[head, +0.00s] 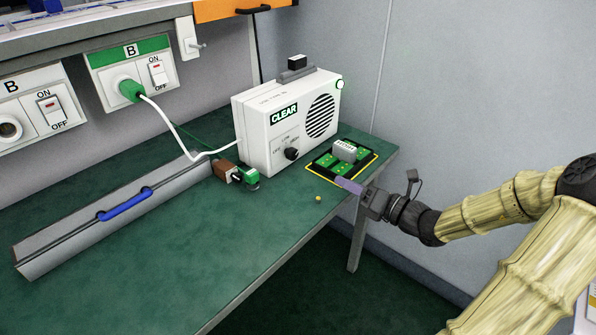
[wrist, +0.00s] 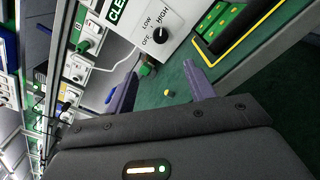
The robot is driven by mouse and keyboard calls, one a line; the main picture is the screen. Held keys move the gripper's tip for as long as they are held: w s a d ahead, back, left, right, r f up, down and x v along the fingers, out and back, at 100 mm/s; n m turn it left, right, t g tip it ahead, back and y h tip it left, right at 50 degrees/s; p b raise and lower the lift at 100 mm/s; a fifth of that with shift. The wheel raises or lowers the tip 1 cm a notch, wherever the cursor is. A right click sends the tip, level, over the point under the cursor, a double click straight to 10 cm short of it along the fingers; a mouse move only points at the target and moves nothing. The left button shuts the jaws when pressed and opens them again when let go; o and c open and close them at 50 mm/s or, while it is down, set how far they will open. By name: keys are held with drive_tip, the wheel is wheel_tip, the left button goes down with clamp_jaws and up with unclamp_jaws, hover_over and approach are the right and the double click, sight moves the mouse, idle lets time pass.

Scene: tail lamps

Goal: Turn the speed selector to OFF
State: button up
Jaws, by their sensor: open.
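The speed selector is a black round knob (head: 291,154) on the front of a white box (head: 262,150) with a green CLEAR label. In the wrist view the knob (wrist: 160,35) sits by the printed words OFF, LOW and HIGH. I cannot tell which word it points at. My gripper (head: 345,184) is at the table's right edge, to the right of and nearer than the knob, apart from it. In the wrist view its two purple-grey fingers (wrist: 163,80) are spread and empty, with the knob beyond them.
A yellow-edged tray (head: 318,173) with green and grey blocks lies right of the box, close to my gripper. Brown and green plugs (head: 236,174) lie before the box's left side.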

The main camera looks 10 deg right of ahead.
drive_tip(key=shift+d+r, duration=0.1)
drive_tip(key=shift+w, duration=0.15)
drive_tip(key=b, duration=0.5)
approach(295, 155)
drive_tip(key=x, duration=0.9)
drive_tip(key=shift+w, duration=0.15)
drive_tip(key=c, duration=1)
